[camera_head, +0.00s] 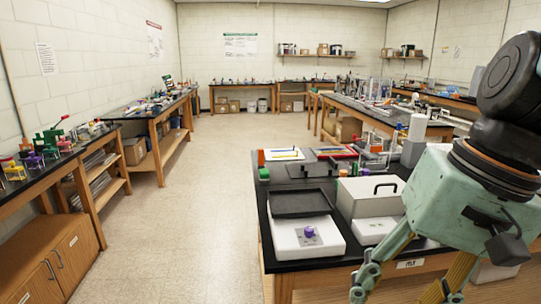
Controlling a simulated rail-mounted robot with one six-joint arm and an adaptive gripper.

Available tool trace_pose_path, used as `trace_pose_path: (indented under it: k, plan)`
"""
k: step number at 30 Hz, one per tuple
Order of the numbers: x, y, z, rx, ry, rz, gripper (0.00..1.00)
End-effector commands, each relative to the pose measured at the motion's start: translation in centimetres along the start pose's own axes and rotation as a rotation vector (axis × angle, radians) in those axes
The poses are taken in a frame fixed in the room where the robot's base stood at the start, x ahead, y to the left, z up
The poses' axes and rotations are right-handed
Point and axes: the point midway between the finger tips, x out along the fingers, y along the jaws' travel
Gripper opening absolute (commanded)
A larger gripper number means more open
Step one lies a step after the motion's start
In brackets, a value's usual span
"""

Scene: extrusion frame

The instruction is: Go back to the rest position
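My gripper (405,293) is at the lower right, in front of the near bench. It points down, and its green finger links are spread apart with a gap between them. The ends of the fingers are cut off by the bottom edge of the picture. I see nothing held between the visible links. The arm's wrist covers the right end of the near bench.
A side bench (160,124) runs along the left wall. The floor (190,215) between is clear.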

Motion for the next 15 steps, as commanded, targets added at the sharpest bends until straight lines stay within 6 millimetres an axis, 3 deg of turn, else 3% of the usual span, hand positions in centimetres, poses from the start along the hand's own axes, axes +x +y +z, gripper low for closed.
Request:
trace_pose_path:
  k: [15]
  plan:
    - [-2.8,2.2,3.5,-0.195,0.147,0.134,0.45]
